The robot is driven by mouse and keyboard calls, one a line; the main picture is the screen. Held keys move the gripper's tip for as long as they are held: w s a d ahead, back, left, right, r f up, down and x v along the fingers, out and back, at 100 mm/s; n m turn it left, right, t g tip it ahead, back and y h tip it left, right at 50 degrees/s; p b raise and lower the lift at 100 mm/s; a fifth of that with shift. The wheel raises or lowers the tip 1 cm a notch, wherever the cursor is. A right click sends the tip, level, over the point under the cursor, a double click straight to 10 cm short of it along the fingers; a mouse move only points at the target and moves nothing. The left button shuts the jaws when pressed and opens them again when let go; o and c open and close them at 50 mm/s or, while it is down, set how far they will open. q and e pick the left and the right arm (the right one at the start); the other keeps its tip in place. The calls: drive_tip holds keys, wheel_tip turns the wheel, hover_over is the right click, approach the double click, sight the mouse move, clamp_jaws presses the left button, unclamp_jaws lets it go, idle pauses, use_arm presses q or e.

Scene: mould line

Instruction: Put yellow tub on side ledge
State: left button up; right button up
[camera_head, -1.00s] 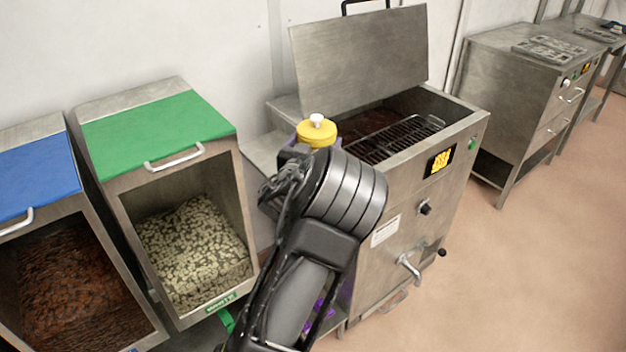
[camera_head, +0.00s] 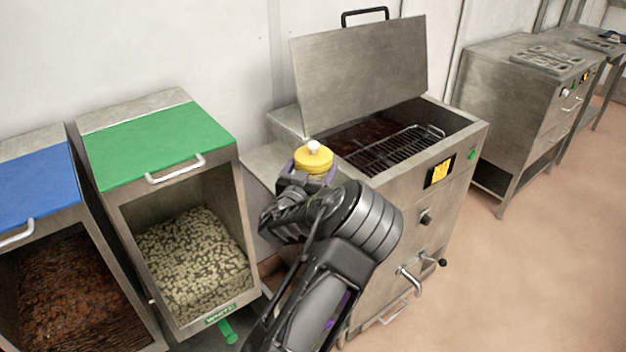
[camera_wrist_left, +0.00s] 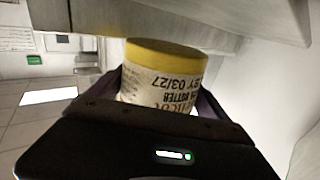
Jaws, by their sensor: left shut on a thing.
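The yellow tub (camera_head: 313,157) has a yellow lid with a pale knob on top and shows upright in the head view. My left gripper (camera_head: 305,180) is shut on it, with purple-edged fingers at its sides. In the left wrist view the tub (camera_wrist_left: 163,75) shows its printed label between the fingers. The side ledge (camera_head: 262,160) is the grey metal shelf at the left of the open melter, just behind and beside the tub. Whether the tub touches the ledge cannot be told. My right gripper is not in view.
The open melter (camera_head: 455,170) holds dark contents and a wire rack (camera_head: 395,148); its lid (camera_head: 360,65) stands raised behind. Bins with a green lid (camera_head: 155,137) and a blue lid (camera_head: 35,180) stand left. A steel cabinet (camera_head: 510,120) stands right. The floor on the right is clear.

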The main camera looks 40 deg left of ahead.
use_arm(q)
drive_tip(key=shift+r, duration=0.1)
wheel_tip(320, 180, down, 4)
drive_tip(key=shift+f, duration=0.15)
idle(0.4)
drive_tip(key=shift+f, duration=0.1)
drive_tip(key=o, duration=1.7)
